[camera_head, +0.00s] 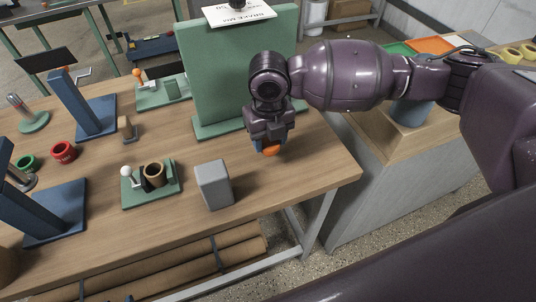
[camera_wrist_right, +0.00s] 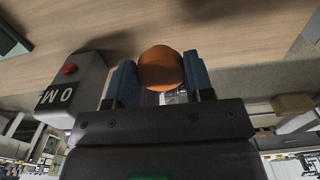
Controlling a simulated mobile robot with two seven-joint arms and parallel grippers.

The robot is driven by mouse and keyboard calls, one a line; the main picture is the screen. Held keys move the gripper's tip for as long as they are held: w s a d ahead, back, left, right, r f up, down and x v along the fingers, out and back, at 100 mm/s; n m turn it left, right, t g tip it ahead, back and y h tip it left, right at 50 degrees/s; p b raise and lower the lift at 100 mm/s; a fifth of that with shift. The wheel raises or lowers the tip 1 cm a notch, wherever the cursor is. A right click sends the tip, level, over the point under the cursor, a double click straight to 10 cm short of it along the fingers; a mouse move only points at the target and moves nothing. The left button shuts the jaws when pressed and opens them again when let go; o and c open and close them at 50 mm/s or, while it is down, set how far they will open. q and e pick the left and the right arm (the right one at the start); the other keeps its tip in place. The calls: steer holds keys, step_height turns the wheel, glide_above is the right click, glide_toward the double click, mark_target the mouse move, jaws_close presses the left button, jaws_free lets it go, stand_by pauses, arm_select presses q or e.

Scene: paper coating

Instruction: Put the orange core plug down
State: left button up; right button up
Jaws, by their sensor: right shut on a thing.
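My right gripper (camera_head: 268,147) is shut on the orange core plug (camera_head: 271,151) and holds it over the right part of the wooden table, near its front right edge. In the right wrist view the plug (camera_wrist_right: 160,69) sits between the two blue fingers, with the tabletop behind it. I cannot tell whether it touches the table. The gripper body hides much of the plug in the head view. My left gripper is not in view.
A grey block (camera_head: 214,186) stands left of the gripper. A green fixture (camera_head: 150,190) with a brown ring is farther left. A tall green panel (camera_head: 245,70) stands behind the gripper. The tabletop right of the grey block is clear (camera_head: 300,175).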

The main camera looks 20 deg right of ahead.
steer(key=shift+f, duration=0.4)
step_height(320, 180, down, 6)
steer(key=shift+r+b, duration=0.25)
steer(key=shift+b, duration=0.2)
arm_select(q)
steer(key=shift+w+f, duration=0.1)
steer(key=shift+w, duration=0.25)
arm_select(e)
steer(key=o, duration=0.9)
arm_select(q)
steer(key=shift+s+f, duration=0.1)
